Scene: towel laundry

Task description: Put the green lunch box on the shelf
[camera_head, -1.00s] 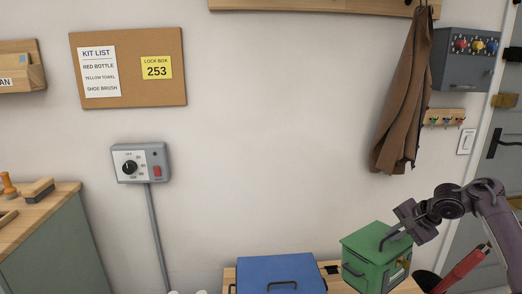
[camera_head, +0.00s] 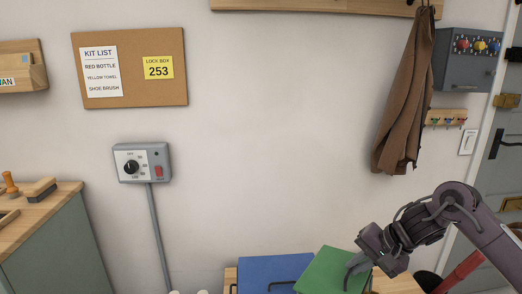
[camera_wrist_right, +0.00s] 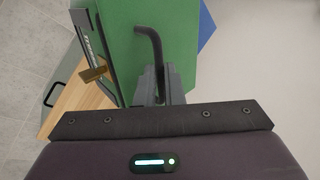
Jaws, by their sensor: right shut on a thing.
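The green lunch box (camera_head: 322,272) is at the bottom right of centre in the head view, its lower part cut off by the frame edge. My right gripper (camera_head: 356,266) is shut on the dark handle on its lid. The wrist view also shows the green lunch box (camera_wrist_right: 190,40) and the bent handle at the jaws of the right gripper (camera_wrist_right: 160,82). The box looks turned and tilted; whether it clears the table is hidden. A long wooden board (camera_head: 310,7) on the wall at the top may be the shelf; its top is out of view. My left gripper is not in view.
A blue box (camera_head: 262,272) stands close left of the green box on a wooden table (camera_head: 398,285). A brown coat (camera_head: 405,100) hangs at the right, near a grey wall box (camera_head: 465,70). A green cabinet (camera_head: 50,250) is at the left. The middle wall is bare.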

